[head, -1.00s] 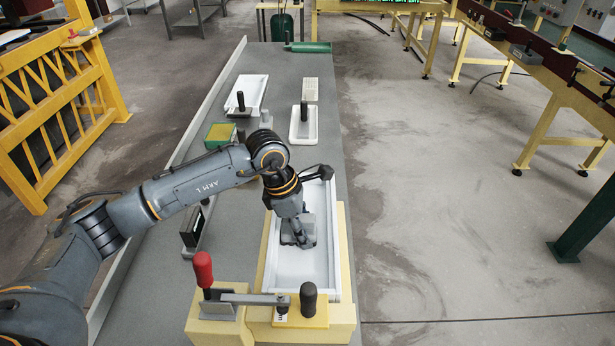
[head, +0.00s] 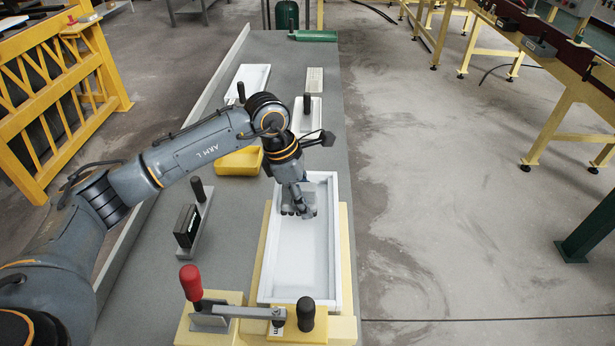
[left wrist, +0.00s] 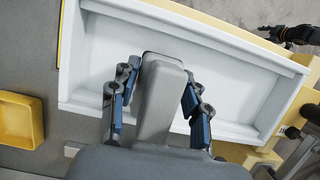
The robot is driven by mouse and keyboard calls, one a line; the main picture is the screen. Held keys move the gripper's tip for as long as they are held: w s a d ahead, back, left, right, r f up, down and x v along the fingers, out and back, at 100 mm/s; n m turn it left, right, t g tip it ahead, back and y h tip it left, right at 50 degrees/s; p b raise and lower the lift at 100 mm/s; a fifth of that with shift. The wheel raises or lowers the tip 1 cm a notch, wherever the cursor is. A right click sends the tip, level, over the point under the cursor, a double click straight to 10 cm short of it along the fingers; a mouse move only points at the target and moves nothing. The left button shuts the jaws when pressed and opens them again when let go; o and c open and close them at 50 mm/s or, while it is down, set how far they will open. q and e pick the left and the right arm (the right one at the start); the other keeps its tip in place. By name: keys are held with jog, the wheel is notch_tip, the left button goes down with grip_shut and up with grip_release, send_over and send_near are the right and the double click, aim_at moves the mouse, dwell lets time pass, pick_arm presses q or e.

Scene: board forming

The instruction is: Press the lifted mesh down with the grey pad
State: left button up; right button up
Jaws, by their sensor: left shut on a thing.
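My left gripper (head: 300,210) is over the far half of the white tray mould (head: 331,255). Its blue-padded fingers (left wrist: 158,100) are shut on the grey pad (left wrist: 160,85) in the left wrist view, one on each side. The pad reaches over the tray's white interior, which also shows in that view (left wrist: 225,70). I cannot tell whether the pad touches the surface. No mesh or lifted edge can be made out in the white tray.
A toggle clamp with a red handle (head: 190,283) and a black knob (head: 306,315) stand at the tray's near end. A yellow bin (head: 238,161) and a black-handled tool (head: 189,225) lie left of the tray.

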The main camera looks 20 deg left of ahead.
aim_at(303, 188)
pick_arm(q)
jog(key=shift+s+d+r+p, duration=0.1)
jog(key=shift+s+r+p, duration=0.1)
jog(key=shift+r, duration=0.4)
jog(key=shift+s+r+p, duration=0.15)
jog(key=shift+r, duration=0.8)
jog(key=shift+w+r+p, duration=0.2)
jog(key=shift+r+p, duration=0.45)
jog(key=shift+r, duration=0.25)
jog(key=shift+s+r, duration=0.15)
jog(key=shift+r, duration=0.2)
pick_arm(e)
jog(key=shift+s+d+r, duration=0.2)
jog(key=shift+s+r, duration=0.15)
jog(key=shift+r, duration=0.25)
jog(key=shift+s+d+r, duration=0.2)
jog(key=shift+s+r, duration=0.1)
jog(key=shift+r, duration=0.25)
jog(key=shift+w+a, duration=0.1)
